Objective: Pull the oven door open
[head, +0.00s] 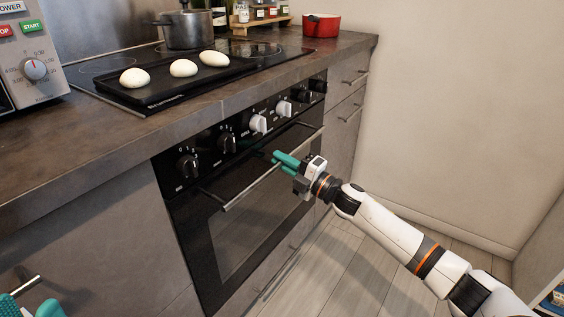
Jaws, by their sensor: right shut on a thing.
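The oven (241,226) is built into the counter front, with a black door and a dark glass window. Its door looks closed. A long metal bar handle (250,187) runs across the top of the door. My right gripper (281,160) has teal fingers and is shut on the handle, right of its middle. The fingertips partly hide the bar there.
Knobs (258,123) line the panel above the door. A black tray (150,93) with three pale dough pieces (183,68) lies on the cooktop. A pot (188,28), a red pan (322,25) and a microwave (30,55) stand on the counter. The wooden floor (345,268) before the oven is clear.

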